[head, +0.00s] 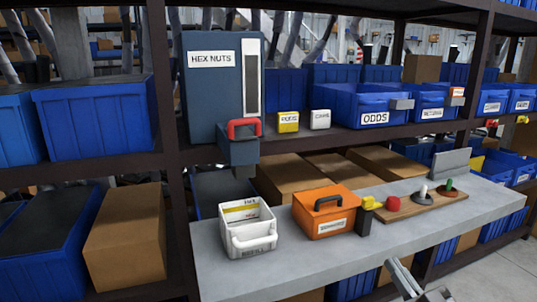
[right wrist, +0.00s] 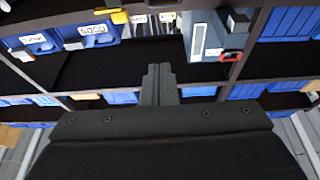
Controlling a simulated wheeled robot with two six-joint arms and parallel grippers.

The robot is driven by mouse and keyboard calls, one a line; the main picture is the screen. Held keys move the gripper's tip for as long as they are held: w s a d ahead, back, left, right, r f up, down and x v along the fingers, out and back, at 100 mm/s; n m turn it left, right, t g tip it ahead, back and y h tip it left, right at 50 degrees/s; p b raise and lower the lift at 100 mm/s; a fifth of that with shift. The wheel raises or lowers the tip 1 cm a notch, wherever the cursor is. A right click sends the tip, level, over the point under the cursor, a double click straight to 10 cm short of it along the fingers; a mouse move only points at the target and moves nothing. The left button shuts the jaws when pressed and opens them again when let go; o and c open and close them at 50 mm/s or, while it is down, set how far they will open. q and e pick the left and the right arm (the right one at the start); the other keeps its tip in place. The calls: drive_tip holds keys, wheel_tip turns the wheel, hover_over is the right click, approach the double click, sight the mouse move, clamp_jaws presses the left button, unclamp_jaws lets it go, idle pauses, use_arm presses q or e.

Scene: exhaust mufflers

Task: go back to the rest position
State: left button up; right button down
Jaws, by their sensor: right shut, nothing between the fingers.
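My right gripper (head: 406,280) shows at the bottom edge of the head view, in front of the grey bench (head: 300,262) and apart from everything on it. In the right wrist view its two fingers (right wrist: 159,84) are together with nothing between them. My left gripper is in neither view. The dark blue HEX NUTS dispenser (head: 221,95) with a red handle stands on the shelf, and its chute hangs over the bench. A white bin (head: 247,240) with a handle sits on the bench below it.
An orange box (head: 325,222) stands right of the white bin. A wooden board (head: 425,208) with red, white and green knobs lies further right. Blue bins (head: 372,108) and small yellow and white boxes line the shelf. Dark shelf posts (head: 166,120) rise behind the bench. Floor shows at lower right.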

drive_tip(key=s+d+f+m+g+h, duration=0.15)
drive_tip(key=s+f+g, duration=0.3)
drive_tip(key=f, duration=1.05)
drive_tip(key=s+f+m+g+h, duration=0.1)
drive_tip(key=s+f+g+h, duration=0.3)
drive_tip(key=f, duration=1)
drive_tip(key=s+d+f+m+g, duration=0.1)
drive_tip(key=s+f+m+g, duration=0.1)
drive_tip(key=s+f+g, duration=0.75)
use_arm(q)
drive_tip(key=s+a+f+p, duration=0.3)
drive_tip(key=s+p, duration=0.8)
drive_tip(key=p, duration=0.7)
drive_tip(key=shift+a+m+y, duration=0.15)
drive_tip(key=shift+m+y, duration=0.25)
use_arm(e)
drive_tip(key=s+d+f, duration=0.1)
drive_tip(key=s+f, duration=0.2)
drive_tip(key=s, duration=0.5)
drive_tip(key=s+d+f+g+h, duration=0.1)
drive_tip(key=s+f, duration=0.3)
drive_tip(key=s, duration=0.4)
drive_tip(key=s+d+f+h, duration=0.1)
drive_tip(key=s+f, duration=0.3)
drive_tip(key=s, duration=0.4)
drive_tip(key=shift+s+f, duration=0.2)
drive_tip(key=shift+f, duration=0.05)
drive_tip(key=shift+d+h, duration=0.1)
drive_tip(key=shift+h, duration=0.15)
